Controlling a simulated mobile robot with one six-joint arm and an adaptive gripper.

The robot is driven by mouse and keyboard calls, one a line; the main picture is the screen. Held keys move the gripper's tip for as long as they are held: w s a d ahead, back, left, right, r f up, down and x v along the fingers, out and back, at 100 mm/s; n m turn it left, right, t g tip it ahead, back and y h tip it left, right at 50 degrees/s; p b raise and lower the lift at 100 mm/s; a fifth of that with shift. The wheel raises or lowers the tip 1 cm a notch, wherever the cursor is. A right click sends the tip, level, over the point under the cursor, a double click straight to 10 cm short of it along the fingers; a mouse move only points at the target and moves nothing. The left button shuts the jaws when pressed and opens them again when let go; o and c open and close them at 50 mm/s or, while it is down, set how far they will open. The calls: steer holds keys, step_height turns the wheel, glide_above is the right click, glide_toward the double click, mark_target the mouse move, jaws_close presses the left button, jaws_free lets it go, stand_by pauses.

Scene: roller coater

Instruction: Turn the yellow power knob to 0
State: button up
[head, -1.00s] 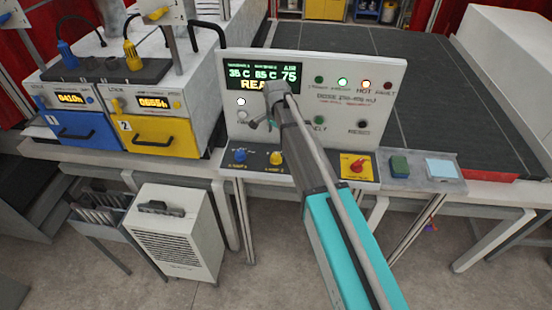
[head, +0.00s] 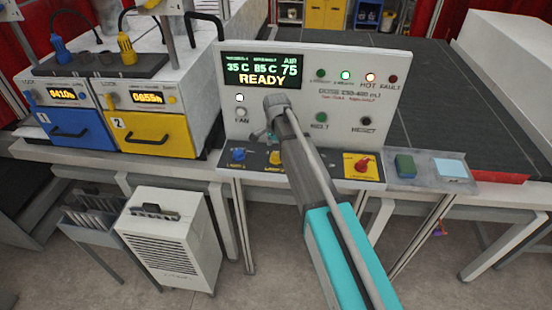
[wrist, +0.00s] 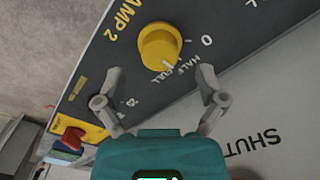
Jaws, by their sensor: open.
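The yellow power knob (wrist: 158,47) sits on the dark LAMP 2 strip in the wrist view. Its white pointer mark faces the HALF and FULL labels; I cannot tell exactly which. The 0 label (wrist: 207,41) is to its right. In the head view the yellow knob (head: 275,158) is partly hidden by my arm. My gripper (wrist: 157,72) is open and empty, its two fingers apart below the knob in the wrist view, not touching it. In the head view my gripper (head: 262,137) is in front of the white control panel (head: 232,124), whose screen (head: 262,71) reads READY.
A blue knob (head: 238,155) is left of the yellow one. A red switch (head: 362,164) on a yellow plate is to the right, with a green block (head: 405,166) beyond it. Blue and yellow drawer units (head: 150,135) stand at left.

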mark_target(276, 158)
steer(key=shift+f+b, duration=1.15)
steer(key=shift+f, duration=0.3)
steer(key=c, duration=1.2)
steer(key=shift+o, duration=0.2)
steer(key=shift+n, duration=0.4)
steer(key=n, duration=0.4)
steer(key=shift+n, duration=2.1)
